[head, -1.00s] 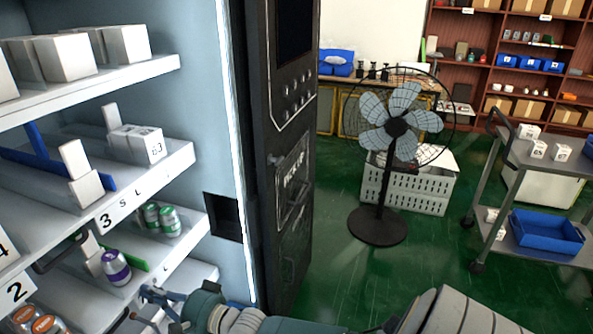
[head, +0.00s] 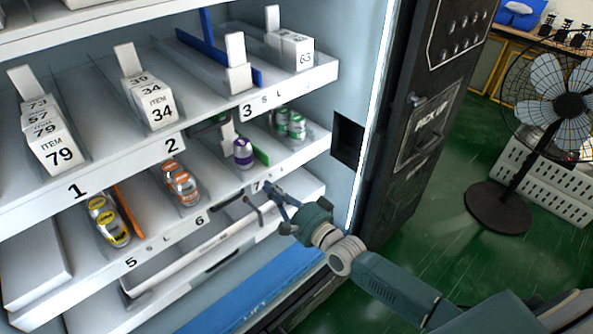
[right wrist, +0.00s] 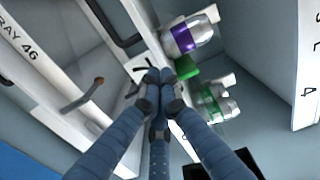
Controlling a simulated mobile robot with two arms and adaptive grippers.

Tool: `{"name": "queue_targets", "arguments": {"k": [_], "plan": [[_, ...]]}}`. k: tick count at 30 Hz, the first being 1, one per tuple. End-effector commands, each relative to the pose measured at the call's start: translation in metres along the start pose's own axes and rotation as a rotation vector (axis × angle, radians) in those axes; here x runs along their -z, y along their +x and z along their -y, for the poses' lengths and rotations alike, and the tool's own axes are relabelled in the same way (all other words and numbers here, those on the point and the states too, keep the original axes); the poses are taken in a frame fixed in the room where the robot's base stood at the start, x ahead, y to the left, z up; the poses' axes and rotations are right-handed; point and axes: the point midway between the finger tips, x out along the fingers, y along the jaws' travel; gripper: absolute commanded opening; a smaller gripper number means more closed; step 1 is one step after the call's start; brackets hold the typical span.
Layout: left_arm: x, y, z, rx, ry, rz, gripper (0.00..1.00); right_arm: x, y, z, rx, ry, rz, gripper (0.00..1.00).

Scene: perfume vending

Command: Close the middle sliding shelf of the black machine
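The black machine (head: 425,130) stands open, with white shelves inside. The middle shelf (head: 215,205) holds yellow, orange, purple and green cans and carries labels 5, 6 and 7 on its front edge. My right gripper (head: 270,188) is at the right part of that edge, by the 7 label. In the right wrist view, the blue fingers of my right gripper (right wrist: 155,76) are together with nothing seen between them. Their tips overlap the shelf front (right wrist: 140,65); contact cannot be told. The purple can (right wrist: 184,38) stands just behind. My left gripper is not in view.
An upper shelf (head: 205,125) with numbered boxes is above. A lower white tray (head: 160,275) is below, and a rod with an orange tip (right wrist: 85,94) shows near it. A fan (head: 500,205) and white crate (head: 545,175) stand right, on green floor.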

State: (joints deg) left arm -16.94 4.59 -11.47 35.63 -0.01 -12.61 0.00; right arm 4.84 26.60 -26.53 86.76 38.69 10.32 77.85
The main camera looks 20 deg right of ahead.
Motion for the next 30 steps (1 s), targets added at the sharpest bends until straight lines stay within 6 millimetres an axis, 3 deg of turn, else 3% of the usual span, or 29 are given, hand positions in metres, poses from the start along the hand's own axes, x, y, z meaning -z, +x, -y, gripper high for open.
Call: {"name": "queue_targets", "arguments": {"k": [8,18,26,30], "plan": [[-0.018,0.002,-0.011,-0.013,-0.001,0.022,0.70,-0.002,-0.042,-0.003,-0.004,-0.001,0.001,0.00],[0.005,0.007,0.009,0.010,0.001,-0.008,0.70,-0.002,-0.094,-0.003,-0.005,-0.001,0.001,0.00],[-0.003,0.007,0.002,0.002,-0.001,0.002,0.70,-0.002,-0.102,-0.002,-0.004,-0.001,0.001,0.00],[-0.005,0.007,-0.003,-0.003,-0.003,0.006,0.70,0.004,-0.104,-0.026,-0.049,-0.054,-0.014,0.00]]}}
